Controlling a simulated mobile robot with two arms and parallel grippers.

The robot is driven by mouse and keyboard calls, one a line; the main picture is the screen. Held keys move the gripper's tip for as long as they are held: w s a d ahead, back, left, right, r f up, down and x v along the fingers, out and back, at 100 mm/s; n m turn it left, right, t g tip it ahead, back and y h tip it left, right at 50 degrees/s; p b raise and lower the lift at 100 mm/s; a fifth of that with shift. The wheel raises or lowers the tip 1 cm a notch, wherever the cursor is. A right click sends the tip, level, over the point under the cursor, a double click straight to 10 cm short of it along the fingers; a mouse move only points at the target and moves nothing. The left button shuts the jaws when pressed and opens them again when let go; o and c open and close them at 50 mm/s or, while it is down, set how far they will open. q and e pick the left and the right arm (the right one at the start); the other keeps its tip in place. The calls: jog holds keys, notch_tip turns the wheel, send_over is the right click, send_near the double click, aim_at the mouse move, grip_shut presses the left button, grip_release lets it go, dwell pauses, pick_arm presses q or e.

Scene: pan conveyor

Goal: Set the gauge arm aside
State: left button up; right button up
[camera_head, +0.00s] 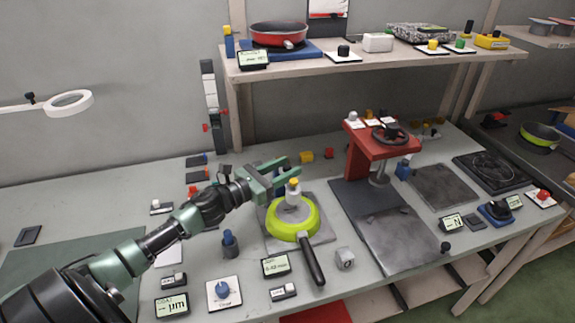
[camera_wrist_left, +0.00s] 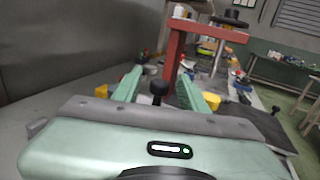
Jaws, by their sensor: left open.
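A white post with a yellow top (camera_head: 294,187) stands over the lime-green pan (camera_head: 283,232); I cannot tell for sure whether it is the gauge arm. The pan lies on a grey plate (camera_head: 324,236), its black handle towards the front. My left gripper (camera_head: 291,168) is open just above and behind the post, with its fingers pointing right. In the left wrist view, a dark knob (camera_wrist_left: 159,88) shows between the two green fingers, with no finger visibly touching it. The post's foot is partly unclear. My right gripper is not in view.
A red press (camera_head: 366,150) with a black handwheel stands right of the pan. A wooden shelf (camera_head: 400,66) with a red pan (camera_head: 279,35) is above the back. Small displays and knobs line the front. The table's left part is mostly clear.

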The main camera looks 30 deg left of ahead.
pick_arm(q)
jog(key=shift+w+d, duration=0.1)
jog(key=shift+w, duration=0.2)
jog(key=shift+c, duration=0.3)
grip_shut()
dwell(1.1)
